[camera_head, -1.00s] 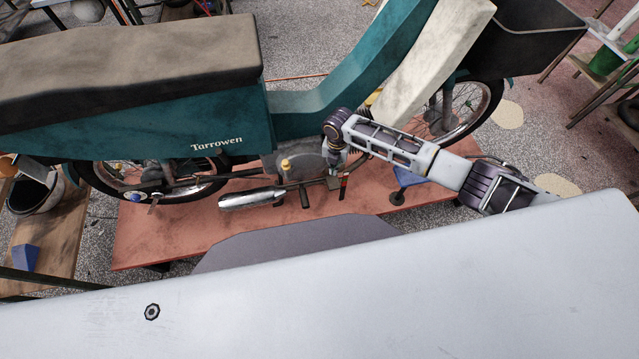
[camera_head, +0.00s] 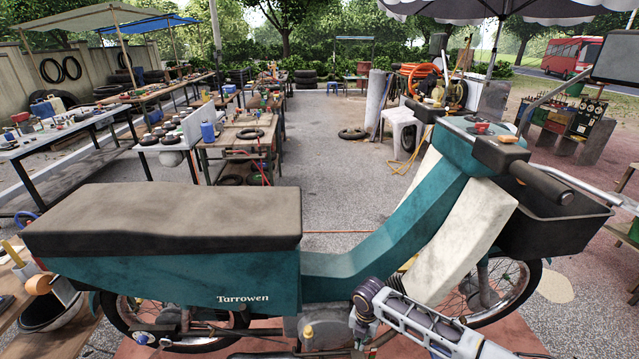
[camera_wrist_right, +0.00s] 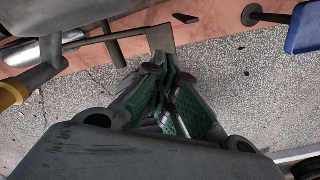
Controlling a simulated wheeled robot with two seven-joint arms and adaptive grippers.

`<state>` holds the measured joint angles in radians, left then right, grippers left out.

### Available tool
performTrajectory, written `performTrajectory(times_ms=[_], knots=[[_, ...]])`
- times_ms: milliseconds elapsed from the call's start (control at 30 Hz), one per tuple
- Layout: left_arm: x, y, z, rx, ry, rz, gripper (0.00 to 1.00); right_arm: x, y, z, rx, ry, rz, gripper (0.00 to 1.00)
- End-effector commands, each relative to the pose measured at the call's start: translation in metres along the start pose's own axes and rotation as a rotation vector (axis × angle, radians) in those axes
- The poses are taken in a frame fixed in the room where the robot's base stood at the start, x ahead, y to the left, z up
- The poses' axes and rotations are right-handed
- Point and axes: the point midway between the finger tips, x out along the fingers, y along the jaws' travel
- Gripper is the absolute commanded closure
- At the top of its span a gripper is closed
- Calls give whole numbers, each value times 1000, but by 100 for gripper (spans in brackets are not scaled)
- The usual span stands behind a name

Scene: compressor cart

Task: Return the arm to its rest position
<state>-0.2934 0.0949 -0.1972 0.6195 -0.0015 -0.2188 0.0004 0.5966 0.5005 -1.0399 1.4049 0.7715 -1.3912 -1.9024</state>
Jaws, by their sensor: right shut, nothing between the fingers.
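My right arm (camera_head: 425,325) reaches in from the bottom right of the head view, in front of the teal moped (camera_head: 190,300). Its gripper (camera_head: 362,332) points down beside the engine, low in the picture and mostly hidden by the wrist. In the right wrist view the gripper (camera_wrist_right: 164,75) is shut and empty, its green-padded fingers together. The fingertips appear close to a flat brownish pedal or plate (camera_wrist_right: 161,40); I cannot tell whether they touch it. My left gripper is not in view.
The yellow-topped engine cap (camera_head: 308,331) is just left of the right gripper. A blue block (camera_wrist_right: 303,28) shows at the wrist view's upper right. Behind the moped, the paved floor (camera_head: 330,190) is open, with cluttered workbenches (camera_head: 240,140) at left and a white stool (camera_head: 403,118).

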Motion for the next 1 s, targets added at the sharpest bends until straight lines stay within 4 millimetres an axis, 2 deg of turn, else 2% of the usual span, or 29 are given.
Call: performTrajectory(times_ms=[167,367,600,800,1000], knots=[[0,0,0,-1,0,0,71,0,9,-17,40,10,21,100],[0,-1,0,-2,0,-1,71,-4,25,-52,160,32,71,100],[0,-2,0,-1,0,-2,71,-18,42,-94,365,65,141,100],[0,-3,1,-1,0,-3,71,-33,47,-119,557,94,193,100],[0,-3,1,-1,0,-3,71,-49,46,-137,766,123,238,100]])
